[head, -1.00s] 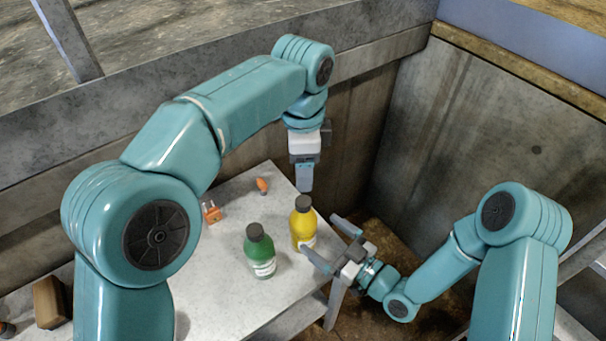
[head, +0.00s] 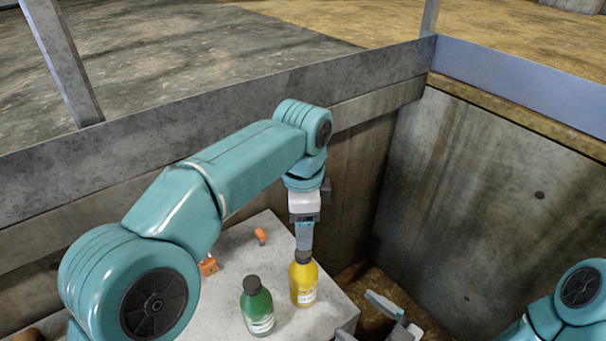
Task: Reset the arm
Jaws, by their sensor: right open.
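My left arm comes in from the left and bends down. Its gripper (head: 304,236) points down right at the cap of a yellow bottle (head: 303,284), seen edge-on, so I cannot tell whether its jaws are open. I cannot tell whether it touches the cap. My right gripper (head: 358,314) is low in the picture, beside the table's right edge, with its fingers apart and nothing between them. Part of it and most of the right arm are cut off by the bottom edge.
A green bottle (head: 257,308) stands left of the yellow one on the grey table (head: 239,243). A small orange item (head: 260,236) and an orange block (head: 208,266) lie behind. A concrete wall (head: 490,190) rises at the right, and a ledge (head: 215,95) runs behind.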

